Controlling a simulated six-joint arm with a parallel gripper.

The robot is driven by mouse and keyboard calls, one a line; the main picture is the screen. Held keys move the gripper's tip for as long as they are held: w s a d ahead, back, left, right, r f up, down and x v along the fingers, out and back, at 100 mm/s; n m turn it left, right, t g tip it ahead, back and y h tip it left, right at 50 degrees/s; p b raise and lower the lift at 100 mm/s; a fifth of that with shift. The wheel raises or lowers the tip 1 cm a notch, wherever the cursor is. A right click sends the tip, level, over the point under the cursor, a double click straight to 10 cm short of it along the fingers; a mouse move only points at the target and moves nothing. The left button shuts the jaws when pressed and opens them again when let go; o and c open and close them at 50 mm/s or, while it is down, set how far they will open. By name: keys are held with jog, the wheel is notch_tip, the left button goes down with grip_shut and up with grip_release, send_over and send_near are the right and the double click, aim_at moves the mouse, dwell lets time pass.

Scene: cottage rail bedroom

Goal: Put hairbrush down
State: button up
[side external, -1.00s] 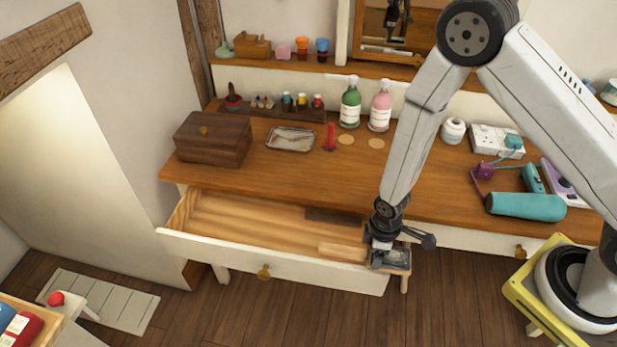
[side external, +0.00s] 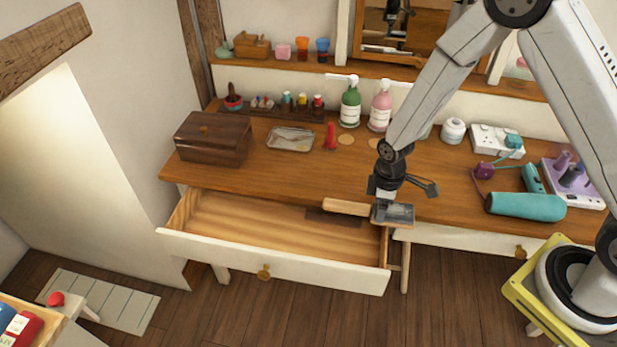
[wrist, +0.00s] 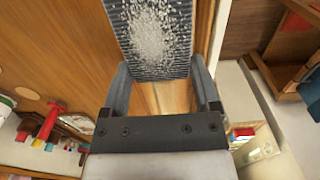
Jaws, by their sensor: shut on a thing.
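The hairbrush has a pale wooden handle (side external: 347,207) and a grey rectangular head (side external: 398,215). My gripper (side external: 384,198) is shut on it and holds it near the table's front edge, above the right end of the open drawer. The handle points left. In the wrist view, the bristled head (wrist: 150,38), with whitish fluff in it, lies between the fingers of my gripper (wrist: 163,85). I cannot tell the exact gap between brush and table.
The wooden tabletop (side external: 290,175) is clear in its middle. The drawer (side external: 250,229) stands open below, with a dark patch inside. A brown box (side external: 213,140), metal tray (side external: 291,139), red item (side external: 330,137), bottles (side external: 350,105) and teal dryer (side external: 525,206) stand around.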

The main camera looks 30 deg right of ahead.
jog(key=w+d+r, duration=0.4)
jog(key=d+r, duration=0.3)
send_near(355, 177)
jog(key=shift+s+a+f, duration=0.1)
jog(key=shift+s+f, duration=0.45)
jog(key=shift+s, duration=0.2)
jog(key=shift+w+f, duration=0.55)
jog(key=shift+w+f, duration=0.1)
jog(key=shift+f, duration=0.1)
jog(key=shift+w+f, duration=0.1)
jog(key=shift+f, duration=1.45)
jog(key=shift+f, duration=0.2)
